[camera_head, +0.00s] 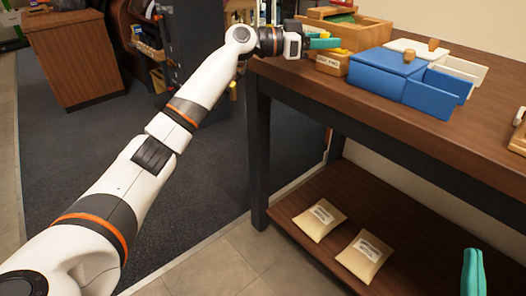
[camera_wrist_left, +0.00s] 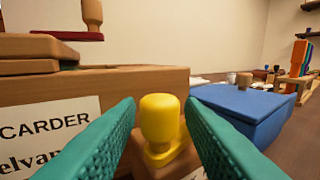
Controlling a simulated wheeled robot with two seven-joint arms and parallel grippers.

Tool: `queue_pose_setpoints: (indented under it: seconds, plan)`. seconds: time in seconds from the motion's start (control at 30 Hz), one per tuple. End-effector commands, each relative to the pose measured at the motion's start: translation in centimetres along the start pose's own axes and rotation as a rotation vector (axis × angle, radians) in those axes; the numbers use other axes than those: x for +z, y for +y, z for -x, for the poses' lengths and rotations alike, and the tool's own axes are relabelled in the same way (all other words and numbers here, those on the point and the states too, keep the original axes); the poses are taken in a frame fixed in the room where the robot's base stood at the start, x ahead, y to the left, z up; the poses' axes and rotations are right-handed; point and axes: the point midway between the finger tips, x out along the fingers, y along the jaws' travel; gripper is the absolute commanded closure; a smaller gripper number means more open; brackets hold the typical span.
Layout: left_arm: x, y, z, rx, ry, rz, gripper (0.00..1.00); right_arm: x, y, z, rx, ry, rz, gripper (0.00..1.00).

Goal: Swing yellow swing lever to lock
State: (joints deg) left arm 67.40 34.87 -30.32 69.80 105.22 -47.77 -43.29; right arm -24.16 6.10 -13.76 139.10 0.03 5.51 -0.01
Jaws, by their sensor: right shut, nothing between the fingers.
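The yellow swing lever's rounded knob (camera_wrist_left: 160,118) stands upright in the middle of the left wrist view, on a wooden surface. My left gripper (camera_wrist_left: 162,108) is open, with one teal finger on each side of the knob and visible gaps between. In the head view my left gripper (camera_head: 322,43) is at the table's far left corner, beside a small labelled wooden box (camera_head: 331,65); the lever is too small to make out surely there. A teal finger of my right gripper (camera_head: 473,272) shows at the bottom right, away from the table top; the gripper is shut and empty.
A larger wooden box (camera_head: 368,36) stands behind the small one. A blue box (camera_head: 388,75) with open compartments and a white box (camera_head: 455,68) stand to the right. Two labelled packets (camera_head: 320,218) lie on the lower shelf. The front table top (camera_head: 330,90) is clear.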

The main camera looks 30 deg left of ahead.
Motion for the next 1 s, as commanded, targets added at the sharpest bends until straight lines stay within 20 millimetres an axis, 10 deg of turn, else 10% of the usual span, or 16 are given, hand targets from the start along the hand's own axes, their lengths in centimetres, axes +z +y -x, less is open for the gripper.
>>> queue_pose_setpoints:
  seconds: [1.0]
  plan:
    - [0.8,-1.1,0.5,0.328,-0.003,0.005,0.61,12.3,0.1,-7.0,0.001,0.004,-0.002,1.0]
